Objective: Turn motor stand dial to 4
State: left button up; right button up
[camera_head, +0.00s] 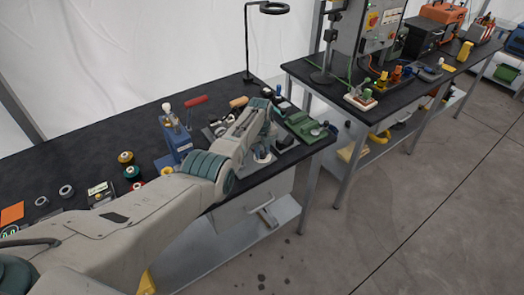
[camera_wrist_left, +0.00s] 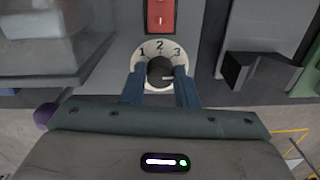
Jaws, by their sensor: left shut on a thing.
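The motor stand dial shows in the left wrist view as a white numbered plate (camera_wrist_left: 160,48) with a black knob (camera_wrist_left: 160,71). The numbers 1, 2 and 3 are visible; the lower part of the plate is hidden by my gripper. The knob's pale mark points right, below the 3. My left gripper (camera_wrist_left: 160,80) is shut on the knob, with one blue finger on each side. In the head view my left arm reaches over the bench and hides most of the stand and the fingertips. My right gripper is not in view.
A red rocker switch (camera_wrist_left: 160,16) sits just above the dial. On the dark bench (camera_head: 80,150), a blue press-like tool (camera_head: 176,138) stands left of my wrist and a green tool (camera_head: 301,125) lies right of it. A second bench (camera_head: 350,98) stands beyond a gap.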

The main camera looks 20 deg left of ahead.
aim_at(261, 153)
pick_arm(q)
jog(key=shift+w+r, duration=0.15)
jog(key=shift+r, duration=0.1)
jog(key=o, duration=0.9)
jog(key=shift+o, duration=0.4)
jog(key=shift+f, duration=0.1)
notch_tip(261, 153, up, 11)
jog(key=b, duration=0.1)
jog(key=shift+s+a+b, duration=0.2)
jog(key=shift+s+b, duration=0.1)
jog(key=shift+b, duration=0.05)
jog(key=shift+f, duration=0.1)
